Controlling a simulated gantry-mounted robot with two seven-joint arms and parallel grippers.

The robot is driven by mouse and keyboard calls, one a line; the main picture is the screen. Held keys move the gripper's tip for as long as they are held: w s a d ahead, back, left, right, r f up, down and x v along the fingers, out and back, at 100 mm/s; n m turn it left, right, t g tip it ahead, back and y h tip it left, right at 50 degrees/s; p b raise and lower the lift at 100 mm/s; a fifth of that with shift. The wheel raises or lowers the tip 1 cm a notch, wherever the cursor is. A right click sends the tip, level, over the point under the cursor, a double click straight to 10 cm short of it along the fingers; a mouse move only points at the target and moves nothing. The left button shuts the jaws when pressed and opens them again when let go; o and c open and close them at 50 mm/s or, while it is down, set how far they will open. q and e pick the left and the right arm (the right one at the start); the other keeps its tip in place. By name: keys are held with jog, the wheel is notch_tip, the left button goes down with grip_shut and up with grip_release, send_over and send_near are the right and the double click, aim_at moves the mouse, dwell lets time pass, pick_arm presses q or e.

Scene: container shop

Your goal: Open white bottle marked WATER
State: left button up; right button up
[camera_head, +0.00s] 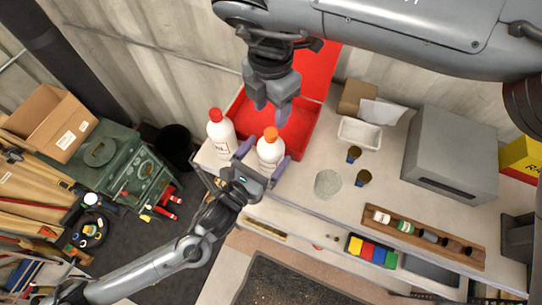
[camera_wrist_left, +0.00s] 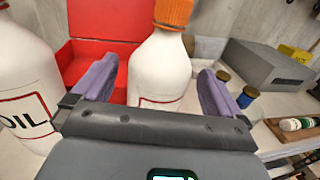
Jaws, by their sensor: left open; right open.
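A white bottle (camera_head: 270,153) with an orange cap (camera_head: 270,133) stands upright on the counter. In the left wrist view this bottle (camera_wrist_left: 158,65) shows part of a red-framed label, its text hidden by my gripper. My left gripper (camera_head: 263,160) is open, its purple fingers on either side of the bottle's body. In the wrist view the left gripper (camera_wrist_left: 156,85) shows gaps beside the bottle. My right gripper (camera_head: 271,110) is open and empty, pointing down above and slightly behind the orange cap. Another white bottle (camera_head: 221,134), red-capped, stands to the left; its label reads OIL in the wrist view (camera_wrist_left: 25,85).
An open red box (camera_head: 310,122) lies behind the bottles. A white tray (camera_head: 359,133), two small dark jars (camera_head: 354,154), a round glass-like disc (camera_head: 328,183), a grey box (camera_head: 450,155) and a wooden rack (camera_head: 424,237) are to the right.

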aim_at(275, 143)
pick_arm(q)
jog(key=shift+x, duration=2.25)
grip_shut()
pick_arm(e)
jog(key=m, duration=0.6)
jog(key=shift+w+d, duration=0.1)
jog(key=shift+d, duration=0.05)
jog(key=m, duration=0.4)
jog(key=shift+r, duration=0.1)
jog(key=m, duration=0.6)
jog(key=shift+w+d+r, duration=0.1)
jog(key=m, duration=0.6)
jog(key=shift+f+m, duration=0.25)
jog(key=shift+m, duration=0.05)
jog(key=shift+s+a+f, duration=0.1)
jog(key=shift+f, duration=1.9)
jog(key=shift+s+a+f, duration=0.1)
jog(key=shift+f, duration=1.9)
